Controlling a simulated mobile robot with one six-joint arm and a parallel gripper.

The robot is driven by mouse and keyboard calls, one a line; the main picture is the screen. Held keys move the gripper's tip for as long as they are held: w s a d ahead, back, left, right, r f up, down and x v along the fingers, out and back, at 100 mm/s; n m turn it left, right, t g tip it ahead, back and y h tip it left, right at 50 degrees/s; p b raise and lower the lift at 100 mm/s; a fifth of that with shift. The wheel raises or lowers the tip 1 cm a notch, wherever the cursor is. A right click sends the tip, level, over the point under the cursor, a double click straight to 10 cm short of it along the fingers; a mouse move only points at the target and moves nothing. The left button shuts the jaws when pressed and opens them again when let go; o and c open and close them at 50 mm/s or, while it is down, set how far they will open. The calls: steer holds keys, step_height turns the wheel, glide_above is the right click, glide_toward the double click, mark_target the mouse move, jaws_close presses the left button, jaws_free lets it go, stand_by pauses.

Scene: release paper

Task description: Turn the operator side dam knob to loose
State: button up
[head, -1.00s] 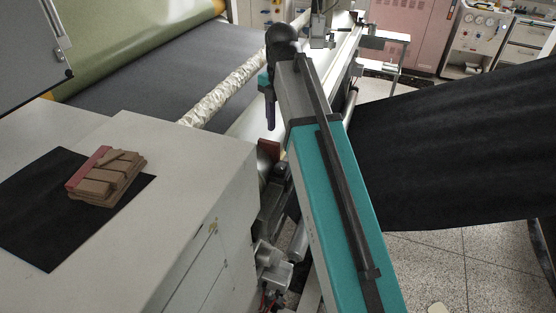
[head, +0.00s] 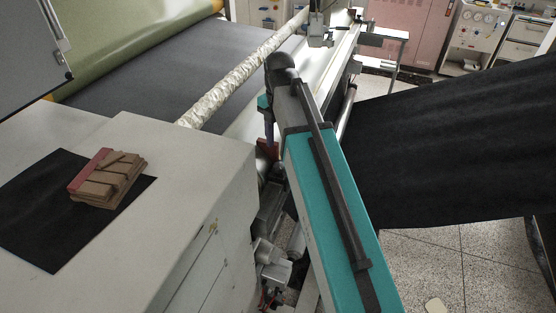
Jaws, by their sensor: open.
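My arm reaches away from me, with its teal link in the middle of the view and a dark wrist joint at its far end. My gripper (head: 268,132) hangs below that wrist, small, dark and partly hidden by the arm; it is open. Its lower end is close to a red-brown plate (head: 265,149) at the near end of the rollers, and I cannot tell whether they touch. I cannot make out the operator side dam knob; my arm covers part of that area.
A grey cabinet (head: 215,165) stands close on the left, with a black sheet (head: 40,215) and stacked brown blocks (head: 112,180) on top. A wrapped roller (head: 235,88) runs beyond it. A black web (head: 450,150) slopes on the right above the speckled floor (head: 430,260).

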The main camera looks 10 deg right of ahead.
mark_target(279, 165)
steer(key=shift+f+p, duration=0.85)
steer(key=shift+f, duration=2.95)
steer(key=c, duration=1.1)
steer(key=shift+o, duration=0.2)
